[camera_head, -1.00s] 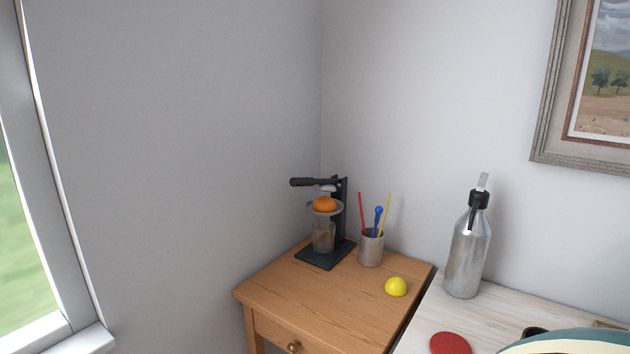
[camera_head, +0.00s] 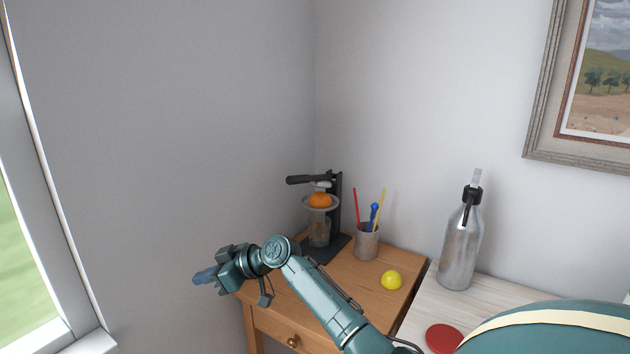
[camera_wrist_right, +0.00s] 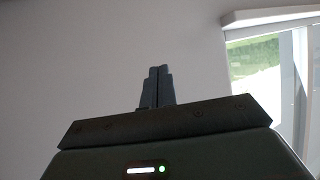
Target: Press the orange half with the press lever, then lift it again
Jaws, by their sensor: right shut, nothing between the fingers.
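The press, a black stand with a base plate, stands at the back of the wooden cabinet in the head view. Its lever (camera_head: 300,180) is up, about level, with the handle pointing left. The orange half (camera_head: 320,200) sits in the press's cup below the lever, with a gap between them. A clear glass (camera_head: 319,232) stands under the cup. My right gripper (camera_head: 204,276) is shut and empty, left of the press and lower in the picture, pointing left. It also shows shut in the right wrist view (camera_wrist_right: 157,88), against bare wall. My left gripper is not in view.
The wooden cabinet (camera_head: 372,300) carries a cup (camera_head: 367,243) with colored sticks and a yellow ball-like fruit (camera_head: 391,280). A metal bottle (camera_head: 461,245) and red disc (camera_head: 444,338) are on the pale top at right. A window (camera_head: 40,250) is at left.

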